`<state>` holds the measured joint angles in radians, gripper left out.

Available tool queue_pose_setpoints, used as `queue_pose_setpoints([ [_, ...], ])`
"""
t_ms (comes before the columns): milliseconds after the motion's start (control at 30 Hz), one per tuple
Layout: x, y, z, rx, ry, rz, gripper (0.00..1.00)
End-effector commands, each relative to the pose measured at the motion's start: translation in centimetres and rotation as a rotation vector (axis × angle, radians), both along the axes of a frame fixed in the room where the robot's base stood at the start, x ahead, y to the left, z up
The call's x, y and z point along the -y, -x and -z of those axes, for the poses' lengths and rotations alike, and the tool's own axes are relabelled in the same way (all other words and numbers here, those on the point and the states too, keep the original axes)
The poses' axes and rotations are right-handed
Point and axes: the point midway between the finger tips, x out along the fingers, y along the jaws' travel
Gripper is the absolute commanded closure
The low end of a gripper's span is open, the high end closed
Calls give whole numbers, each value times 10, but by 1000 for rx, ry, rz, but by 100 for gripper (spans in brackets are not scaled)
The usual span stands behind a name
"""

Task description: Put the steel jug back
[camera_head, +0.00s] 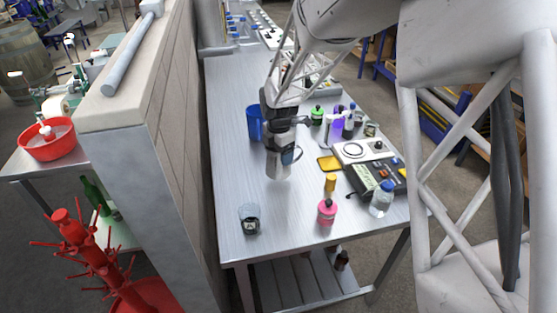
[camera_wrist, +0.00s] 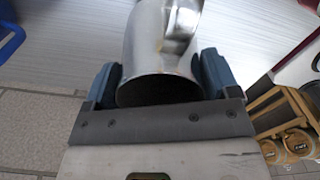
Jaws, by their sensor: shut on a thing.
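The steel jug (camera_head: 279,160) is in my gripper over the middle of the metal table in the head view. It looks upright, with its handle to the right. My gripper (camera_head: 285,133) comes from above and behind and is shut on it. In the wrist view the jug (camera_wrist: 160,45) lies between the two blue-grey fingers of my gripper (camera_wrist: 160,82), its dark opening toward the palm. I cannot tell whether its base touches the table.
A blue jug (camera_head: 255,124) stands close on the left. Right of the steel jug are several bottles, a yellow tray (camera_head: 329,163) and a scale (camera_head: 363,150). A pink bottle (camera_head: 326,211), a clear bottle (camera_head: 381,199) and a glass (camera_head: 249,218) stand nearer. The table's (camera_head: 226,171) left strip is clear.

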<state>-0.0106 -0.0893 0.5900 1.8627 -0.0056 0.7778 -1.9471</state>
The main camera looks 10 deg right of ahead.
Motion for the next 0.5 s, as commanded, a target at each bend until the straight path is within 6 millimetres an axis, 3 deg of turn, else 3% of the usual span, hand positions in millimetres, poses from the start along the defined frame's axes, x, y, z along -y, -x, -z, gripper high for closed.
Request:
queue_pose_setpoints([
  [333,0,-1,0,0,0,0,55],
  [500,0,0,9,-2,0,0,55],
])
